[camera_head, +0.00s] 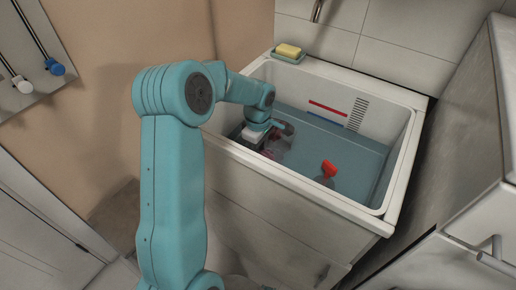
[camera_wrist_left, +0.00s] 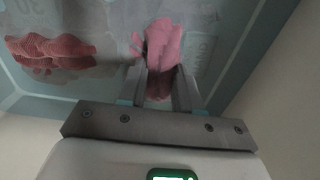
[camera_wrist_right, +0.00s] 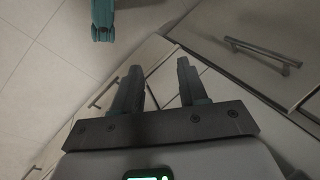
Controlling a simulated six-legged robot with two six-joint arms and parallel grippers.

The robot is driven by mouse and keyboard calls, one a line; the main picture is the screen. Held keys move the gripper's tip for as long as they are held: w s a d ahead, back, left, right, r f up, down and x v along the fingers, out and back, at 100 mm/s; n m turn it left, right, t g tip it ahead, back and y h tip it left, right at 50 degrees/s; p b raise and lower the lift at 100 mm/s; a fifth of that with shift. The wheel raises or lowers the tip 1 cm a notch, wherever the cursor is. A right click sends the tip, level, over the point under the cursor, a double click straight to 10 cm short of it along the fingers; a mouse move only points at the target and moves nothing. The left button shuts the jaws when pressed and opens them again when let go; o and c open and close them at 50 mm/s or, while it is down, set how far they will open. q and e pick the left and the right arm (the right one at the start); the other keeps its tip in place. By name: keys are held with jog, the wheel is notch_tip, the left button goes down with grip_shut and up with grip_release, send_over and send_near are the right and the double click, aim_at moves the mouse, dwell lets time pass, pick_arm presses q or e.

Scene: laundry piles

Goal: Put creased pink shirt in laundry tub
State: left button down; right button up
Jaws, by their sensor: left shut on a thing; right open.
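The laundry tub (camera_head: 301,200) is a white sink with water in it, in the head view. My left arm reaches over its left rim, and my left gripper (camera_head: 272,145) is down inside the tub. In the left wrist view my left gripper (camera_wrist_left: 160,92) is shut on the pink shirt (camera_wrist_left: 163,45), which hangs between and beyond the fingers over the water. In the head view the shirt is mostly hidden by the gripper. My right gripper (camera_wrist_right: 153,85) is open and empty, in front of cabinet fronts in the right wrist view.
A red cloth (camera_wrist_left: 50,50) lies in the water in the left wrist view. A yellow sponge (camera_head: 288,50) sits on the back left rim. Grey cabinets (camera_head: 478,225) stand close on the right.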

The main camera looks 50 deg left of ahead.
pick_arm(q)
jog(key=c, duration=0.8)
grip_release()
jog(key=shift+f, duration=0.1)
jog(key=shift+r+p, duration=0.3)
jog(key=shift+r, duration=0.2)
notch_tip(320, 180, up, 11)
jog(key=shift+r+p, duration=0.2)
jog(key=shift+p, duration=0.55)
